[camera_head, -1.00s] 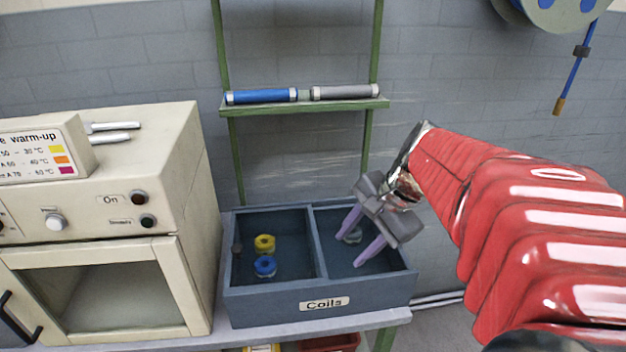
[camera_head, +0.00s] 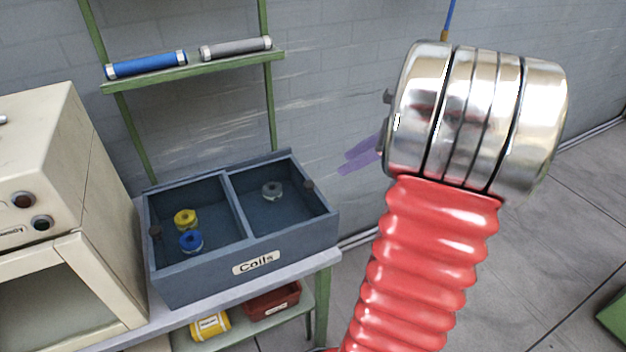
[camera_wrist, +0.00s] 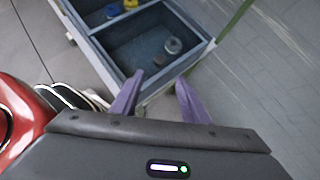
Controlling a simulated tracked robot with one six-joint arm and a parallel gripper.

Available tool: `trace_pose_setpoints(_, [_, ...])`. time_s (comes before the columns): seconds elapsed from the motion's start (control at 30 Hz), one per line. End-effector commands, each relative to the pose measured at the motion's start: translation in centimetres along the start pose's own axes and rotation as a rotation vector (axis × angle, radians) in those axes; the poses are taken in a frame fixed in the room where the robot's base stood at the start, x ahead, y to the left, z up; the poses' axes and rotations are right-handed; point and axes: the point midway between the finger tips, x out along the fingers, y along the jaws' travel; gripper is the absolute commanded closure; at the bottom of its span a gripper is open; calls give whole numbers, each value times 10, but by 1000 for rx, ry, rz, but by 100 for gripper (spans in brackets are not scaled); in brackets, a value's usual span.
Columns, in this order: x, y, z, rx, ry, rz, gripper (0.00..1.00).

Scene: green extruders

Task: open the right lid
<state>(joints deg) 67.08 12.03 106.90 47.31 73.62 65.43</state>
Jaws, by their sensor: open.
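The blue-grey box labelled "Coils" (camera_head: 256,262) stands on the bench in the head view. It has two compartments, both open at the top, and no lid shows over either one. A grey coil (camera_head: 272,190) lies in the right compartment. Yellow (camera_head: 185,219) and blue (camera_head: 191,241) coils lie in the left one. My gripper (camera_head: 362,155) is to the right of the box, its purple fingers partly hidden behind my silver wrist. In the wrist view my gripper (camera_wrist: 160,92) is open and empty, with the box (camera_wrist: 120,62) beyond its fingertips.
A cream oven (camera_head: 60,230) stands left of the box. A green shelf (camera_head: 195,72) behind holds a blue cylinder (camera_head: 146,65) and a grey cylinder (camera_head: 235,48). A red bin (camera_head: 272,301) and a yellow spool (camera_head: 210,326) sit below the bench. The floor at right is mostly clear.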

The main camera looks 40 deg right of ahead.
Motion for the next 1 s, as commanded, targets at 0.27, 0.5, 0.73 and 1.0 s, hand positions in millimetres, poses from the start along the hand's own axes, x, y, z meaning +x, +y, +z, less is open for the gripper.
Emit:
trace_pose_setpoints(0.27, [3, 1, 0, -3, 1, 2, 59])
trace_pose_setpoints(0.5, [25, 1, 1, -4, 1, 5, 59])
trace_pose_setpoints(0.73, [60, 2, 1, -5, 2, 6, 59])
trace_pose_setpoints(1.0, [102, 2, 1, -5, 2, 5, 59])
